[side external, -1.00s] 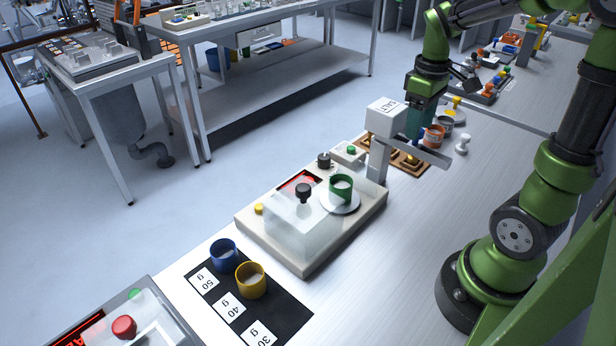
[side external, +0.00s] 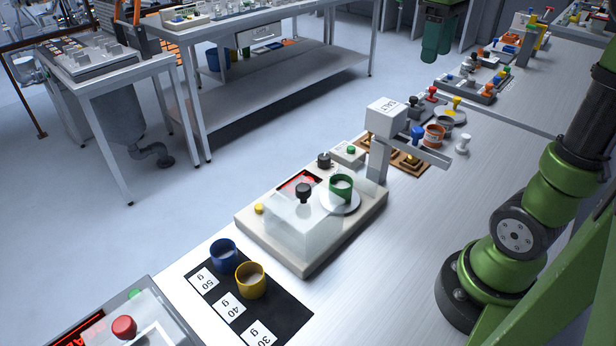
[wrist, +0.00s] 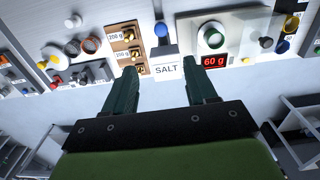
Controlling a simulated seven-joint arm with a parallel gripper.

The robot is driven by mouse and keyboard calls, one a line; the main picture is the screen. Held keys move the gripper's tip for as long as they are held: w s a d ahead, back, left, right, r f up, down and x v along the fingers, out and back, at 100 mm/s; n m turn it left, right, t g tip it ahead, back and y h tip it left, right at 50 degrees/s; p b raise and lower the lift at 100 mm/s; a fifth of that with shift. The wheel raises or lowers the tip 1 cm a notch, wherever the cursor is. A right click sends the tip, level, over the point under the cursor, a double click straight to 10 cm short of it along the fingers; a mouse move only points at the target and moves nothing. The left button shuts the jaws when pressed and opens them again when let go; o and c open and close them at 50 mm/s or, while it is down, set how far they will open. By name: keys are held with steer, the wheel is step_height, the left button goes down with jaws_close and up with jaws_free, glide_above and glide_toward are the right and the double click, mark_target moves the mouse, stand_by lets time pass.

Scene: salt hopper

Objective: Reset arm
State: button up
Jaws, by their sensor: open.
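My gripper (wrist: 161,85) is open in the wrist view, its two dark green fingers apart with nothing between them. In the side view my gripper (side external: 437,50) is raised at the top, beyond the far edge of the bench and clear of everything on it. The white salt hopper (side external: 386,118) stands behind the scale (side external: 300,262). A green cup (side external: 341,187) sits on the round pan of the scale. In the wrist view the scale's red display (wrist: 214,62) reads 60 g, and the SALT label (wrist: 166,69) shows between the fingers.
A blue cup (side external: 223,253) and a yellow cup (side external: 251,280) stand on a black mat (side external: 286,318) marked in grams. Brass weights lie in a wooden block (side external: 410,167) behind the hopper. Several small coloured items stand farther along the bench. The air around the gripper is clear.

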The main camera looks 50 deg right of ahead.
steer(key=s+a+f+m+t+y, duration=0.1)
steer(key=a+f+m+t, duration=0.1)
steer(key=a+f, duration=0.3)
steer(key=s+a+f+m+t+y, duration=0.1)
steer(key=a+f+t, duration=0.4)
steer(key=a, duration=0.9)
steer(key=shift+s+m, duration=0.2)
steer(key=shift+m, duration=0.4)
steer(key=shift+c, duration=0.5)
